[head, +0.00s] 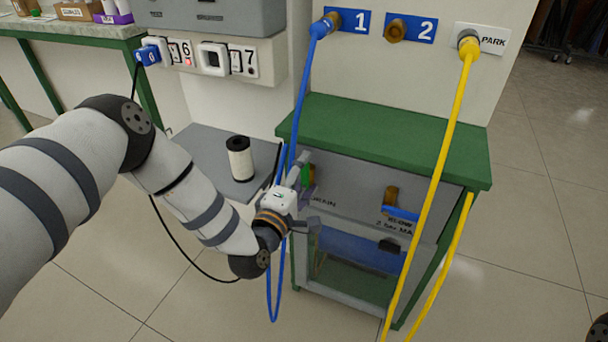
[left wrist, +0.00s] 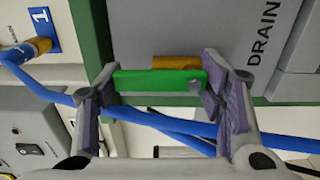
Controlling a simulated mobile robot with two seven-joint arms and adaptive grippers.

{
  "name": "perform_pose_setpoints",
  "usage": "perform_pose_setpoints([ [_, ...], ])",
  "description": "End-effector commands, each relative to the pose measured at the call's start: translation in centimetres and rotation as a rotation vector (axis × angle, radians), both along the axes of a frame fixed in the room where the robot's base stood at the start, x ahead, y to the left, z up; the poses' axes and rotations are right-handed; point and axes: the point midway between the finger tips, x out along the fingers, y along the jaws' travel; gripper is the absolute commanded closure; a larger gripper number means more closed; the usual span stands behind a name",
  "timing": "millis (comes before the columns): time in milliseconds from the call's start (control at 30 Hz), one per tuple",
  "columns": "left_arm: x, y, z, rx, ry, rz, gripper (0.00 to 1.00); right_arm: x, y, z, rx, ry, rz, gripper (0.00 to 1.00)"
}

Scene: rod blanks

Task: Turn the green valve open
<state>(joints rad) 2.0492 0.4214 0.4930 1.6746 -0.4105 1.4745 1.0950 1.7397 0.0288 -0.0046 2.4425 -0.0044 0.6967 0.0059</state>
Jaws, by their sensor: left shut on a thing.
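The green valve handle (left wrist: 158,81) is a flat bar on a brass fitting (left wrist: 176,62), beside the DRAIN label (left wrist: 262,35) on the grey front of the cabinet. In the left wrist view it spans between the purple-padded fingers of my left gripper (left wrist: 165,98), one end at each finger. My left gripper (head: 306,205) is shut on it. In the head view a small part of the green handle (head: 306,174) shows behind the gripper; the rest is hidden.
A blue hose (head: 303,85) hangs from port 1 and passes close by my left gripper. A yellow hose (head: 445,140) hangs from the PARK port. A second brass fitting (head: 391,196) is on the cabinet at right. A white cylinder (head: 240,160) stands on a grey shelf (head: 205,150).

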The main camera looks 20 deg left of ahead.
Motion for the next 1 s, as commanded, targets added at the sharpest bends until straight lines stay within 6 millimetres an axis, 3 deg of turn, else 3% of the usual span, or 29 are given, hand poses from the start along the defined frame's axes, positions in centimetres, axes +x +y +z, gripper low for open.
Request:
perform_pose_setpoints([
  [33, 0.0, -0.1, 0.0, -0.004, -0.001, -0.002, 0.66, 0.0, 0.0, 0.0, 0.000, 0.000, 0.000, 0.60],
  [67, 0.0, -0.1, 0.0, -0.004, -0.001, -0.002, 0.31, 0.0, 0.0, 0.0, 0.000, 0.000, 0.000, 0.60],
  [133, 0.0, -0.1, 0.0, -0.003, 0.000, -0.002, 0.17, 0.0, 0.0, 0.0, 0.000, 0.000, 0.000, 0.60],
  [433, -0.1, 0.0, 0.0, -0.001, 0.000, 0.000, 0.17, 0.0, 0.0, 0.0, 0.000, 0.000, 0.000, 0.60],
  [533, -1.0, 0.0, -0.1, -0.001, 0.002, -0.001, 0.17, 0.0, 0.0, 0.0, 0.000, 0.000, 0.000, 0.60],
  [800, -8.1, 0.2, -0.2, -0.003, 0.006, -0.001, 0.17, 0.0, 0.0, 0.0, 0.000, 0.000, 0.000, 0.60],
  [1000, -11.4, 0.4, -0.1, -0.002, 0.002, -0.001, 0.17, 0.0, 0.0, 0.0, 0.000, 0.000, 0.000, 0.60],
])
